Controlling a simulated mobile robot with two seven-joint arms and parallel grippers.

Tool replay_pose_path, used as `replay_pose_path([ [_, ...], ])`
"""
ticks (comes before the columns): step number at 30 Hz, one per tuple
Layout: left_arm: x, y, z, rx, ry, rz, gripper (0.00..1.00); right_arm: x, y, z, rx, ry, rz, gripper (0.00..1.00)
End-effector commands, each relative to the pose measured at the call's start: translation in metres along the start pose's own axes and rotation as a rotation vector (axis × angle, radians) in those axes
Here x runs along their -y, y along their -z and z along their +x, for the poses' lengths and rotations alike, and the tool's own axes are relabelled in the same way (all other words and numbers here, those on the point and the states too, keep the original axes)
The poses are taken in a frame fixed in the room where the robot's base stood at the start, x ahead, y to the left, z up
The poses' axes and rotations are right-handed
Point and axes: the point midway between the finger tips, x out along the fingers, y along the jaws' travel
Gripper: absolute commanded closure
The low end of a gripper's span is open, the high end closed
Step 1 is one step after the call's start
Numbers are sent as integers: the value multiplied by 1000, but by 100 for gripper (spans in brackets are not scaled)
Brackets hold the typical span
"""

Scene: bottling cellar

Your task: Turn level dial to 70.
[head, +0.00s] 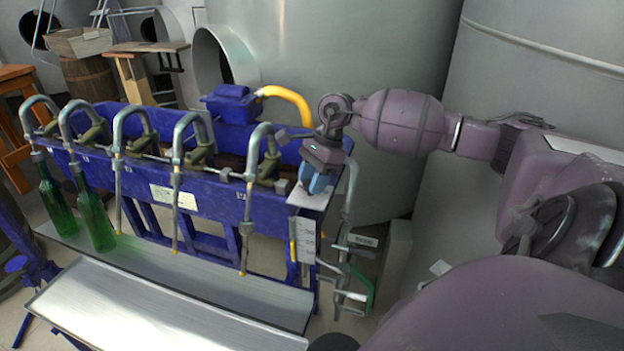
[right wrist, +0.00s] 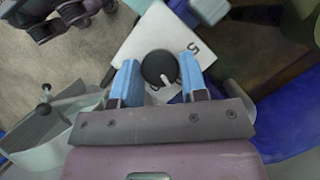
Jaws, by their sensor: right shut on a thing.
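The level dial (right wrist: 157,66) is a round black knob with a white pointer mark, on a white plate (right wrist: 143,42) with a partly visible numeral. In the right wrist view it sits between the two blue fingers of my right gripper (right wrist: 160,68), which is shut on it. The pointer mark runs toward the lower right of that view. Most of the scale is hidden, so I cannot read the setting. In the head view my right gripper (head: 317,184) points down at the white plate (head: 308,200) on the right end of the blue filler, covering the knob. My left gripper is not in view.
The blue bottling machine (head: 222,199) carries several curved filling spouts (head: 177,150). Two green bottles (head: 95,220) stand at its left. A metal tray (head: 150,310) lies in front. Large steel tanks (head: 350,60) stand behind.

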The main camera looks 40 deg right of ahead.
Motion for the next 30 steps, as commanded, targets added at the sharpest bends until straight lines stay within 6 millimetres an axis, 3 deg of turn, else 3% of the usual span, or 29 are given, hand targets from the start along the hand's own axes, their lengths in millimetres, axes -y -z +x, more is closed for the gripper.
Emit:
replay_pose_path([
  [18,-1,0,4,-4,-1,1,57,-3,-1,0,-1,211,501,84],
  [30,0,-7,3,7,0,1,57,-3,-1,0,-1,278,665,84],
])
